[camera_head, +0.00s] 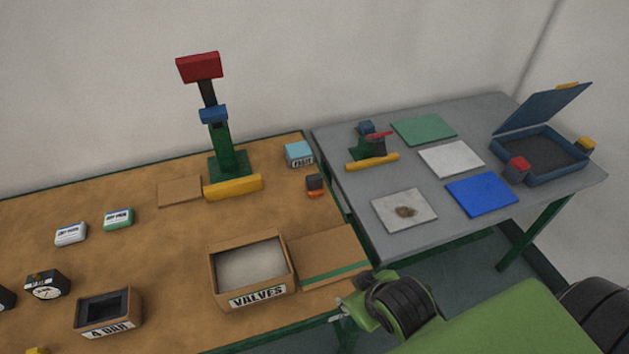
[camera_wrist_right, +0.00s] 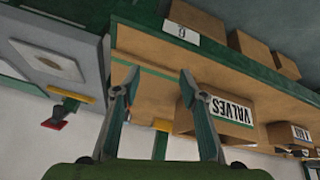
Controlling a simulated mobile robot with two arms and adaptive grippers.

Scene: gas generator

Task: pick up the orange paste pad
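A small block with a dark top and an orange base (camera_head: 315,188) stands near the right end of the brown workbench (camera_head: 150,245). It is the only small orange item I make out, and I cannot tell for certain that it is the paste pad. A light blue box (camera_head: 298,154) with a label stands just behind it. My right gripper (camera_head: 340,308) is low in the head view, at the bench's front edge, apart from the block. In the right wrist view its two fingers (camera_wrist_right: 158,78) are spread with nothing between them. My left gripper is not in view.
A grey table (camera_head: 385,190) with coloured sheets adjoins.

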